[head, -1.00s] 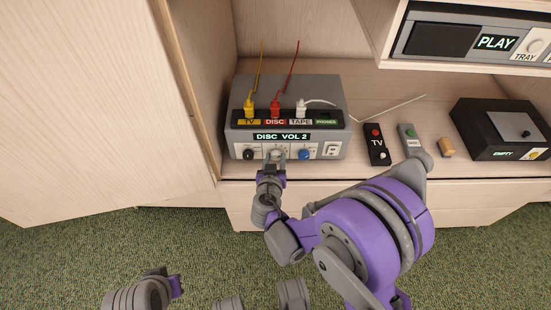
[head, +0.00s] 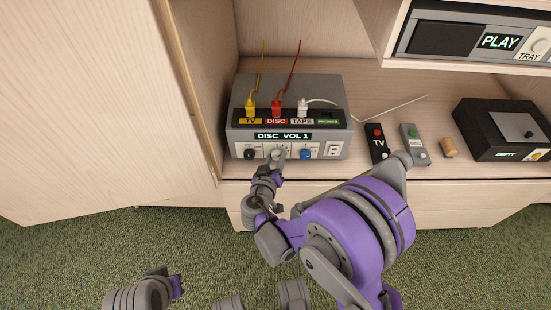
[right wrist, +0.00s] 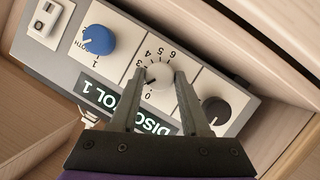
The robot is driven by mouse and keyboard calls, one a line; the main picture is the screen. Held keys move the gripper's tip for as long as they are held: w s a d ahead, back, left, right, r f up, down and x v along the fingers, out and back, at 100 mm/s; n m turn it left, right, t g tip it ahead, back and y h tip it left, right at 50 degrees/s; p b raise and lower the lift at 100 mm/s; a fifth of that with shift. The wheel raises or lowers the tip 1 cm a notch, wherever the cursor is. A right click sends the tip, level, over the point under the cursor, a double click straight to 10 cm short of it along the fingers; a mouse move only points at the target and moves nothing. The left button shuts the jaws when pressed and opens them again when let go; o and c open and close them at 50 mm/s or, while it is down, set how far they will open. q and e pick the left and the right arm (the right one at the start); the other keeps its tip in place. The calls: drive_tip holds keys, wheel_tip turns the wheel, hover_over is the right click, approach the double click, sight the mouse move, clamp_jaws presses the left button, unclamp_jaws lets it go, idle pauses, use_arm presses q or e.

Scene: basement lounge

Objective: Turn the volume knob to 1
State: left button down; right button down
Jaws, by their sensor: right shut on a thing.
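The grey amplifier (head: 341,100) stands on the cabinet shelf. Its display (head: 283,136) reads "DISC VOL 1", also legible in the right wrist view (right wrist: 128,108). The white volume knob (right wrist: 159,76) is the middle of three front knobs, with a numbered scale around it. My right gripper (right wrist: 160,84) is shut on this knob, one finger on each side. In the head view, my right gripper (head: 277,160) reaches the knob from below and partly hides it. Part of my left arm shows at the lower left, but no left fingers are visible.
A black knob (head: 250,154) and a blue knob (head: 305,154) flank the volume knob closely. Yellow, red and white plugs stand on the amplifier. Two remotes (head: 378,147) (head: 415,147), a tan block (head: 449,148) and a black box (head: 500,125) are to the right.

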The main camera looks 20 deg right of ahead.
drive_tip(key=shift+c, duration=1.9)
unclamp_jaws()
drive_tip(key=p+v, duration=0.2)
drive_tip(key=v, duration=0.9)
